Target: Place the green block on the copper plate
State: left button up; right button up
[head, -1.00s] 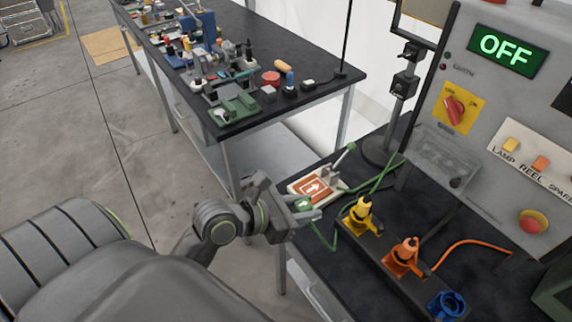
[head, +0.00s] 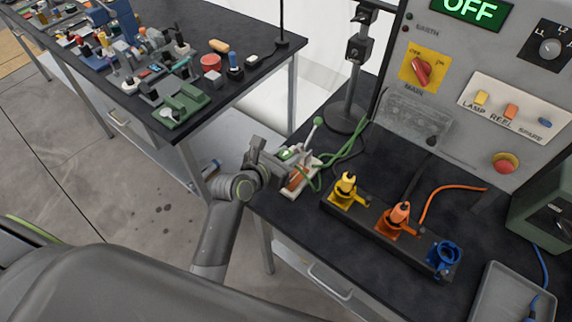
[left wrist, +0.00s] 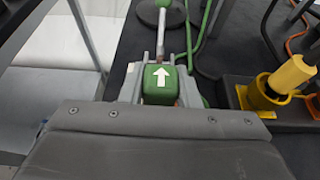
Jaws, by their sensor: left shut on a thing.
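My left gripper (head: 279,160) is shut on the green block (head: 287,153), at the left edge of the right-hand bench. In the left wrist view the green block (left wrist: 158,85) sits between the fingers, its white arrow pointing up the picture, towards the lever. The copper plate (head: 297,181) lies in a pale holder (head: 313,165) with a green-knobbed lever. The gripper and block are over or beside the plate and hide much of it. I cannot tell whether the block touches the plate. My right gripper is not in view.
Yellow (head: 347,188), orange (head: 399,217) and blue (head: 444,256) connectors stand in a row to the right of the holder. Green cables run just behind it. A grey panel (head: 440,110) reading OFF stands at the back. A cluttered bench (head: 225,95) is at the left.

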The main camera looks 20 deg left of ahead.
pick_arm(q)
jog(key=shift+f, duration=1.85)
jog(key=o, duration=1.1)
jog(key=shift+r, duration=0.1)
jog(key=v, duration=1.2)
jog(key=shift+b, duration=0.35)
jog(key=shift+s, duration=0.1)
